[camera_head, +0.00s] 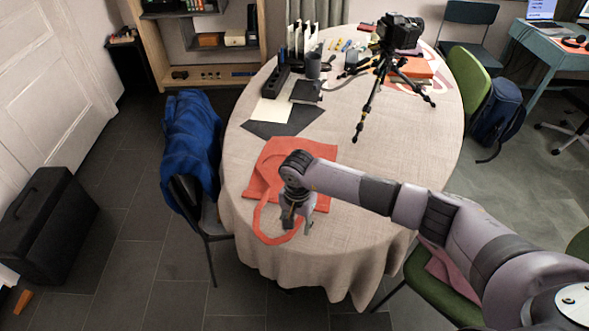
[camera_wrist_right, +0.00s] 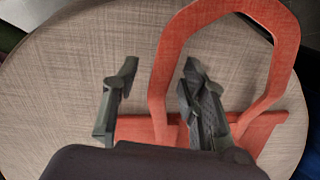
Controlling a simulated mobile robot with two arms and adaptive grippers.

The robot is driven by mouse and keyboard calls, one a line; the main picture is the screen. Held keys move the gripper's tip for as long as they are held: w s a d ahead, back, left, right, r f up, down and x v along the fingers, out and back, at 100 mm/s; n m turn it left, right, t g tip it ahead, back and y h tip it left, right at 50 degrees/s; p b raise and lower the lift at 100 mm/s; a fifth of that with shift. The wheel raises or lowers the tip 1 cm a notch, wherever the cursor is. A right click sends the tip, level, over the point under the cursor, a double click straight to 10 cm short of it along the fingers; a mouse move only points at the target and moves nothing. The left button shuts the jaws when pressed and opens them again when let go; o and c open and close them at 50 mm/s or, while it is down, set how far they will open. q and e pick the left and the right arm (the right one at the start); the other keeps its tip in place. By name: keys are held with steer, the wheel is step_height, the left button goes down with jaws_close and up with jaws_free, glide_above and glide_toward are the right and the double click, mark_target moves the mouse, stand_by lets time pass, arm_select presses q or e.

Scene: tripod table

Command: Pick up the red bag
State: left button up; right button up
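The red bag (camera_head: 265,172) lies flat on the oval table (camera_head: 400,150), near its front edge, with its looped strap (camera_head: 260,218) toward the edge. My right gripper (camera_head: 298,224) points down over the bag's strap end, and my forearm covers part of the bag. In the right wrist view the right gripper (camera_wrist_right: 161,68) has its fingers spread apart. One side of the strap (camera_wrist_right: 160,88) of the red bag shows between the fingers, and the right finger appears within the loop. Contact is unclear. My left gripper is not in view.
A camera on a tripod (camera_head: 376,88) stands behind my right arm. Dark and pale sheets (camera_head: 275,110) and desk items lie farther back. A chair with a blue jacket (camera_head: 190,140) is at the left edge, a green chair (camera_head: 468,72) at the right. The table's right front is clear.

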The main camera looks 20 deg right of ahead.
jaws_close()
stand_by(0.5)
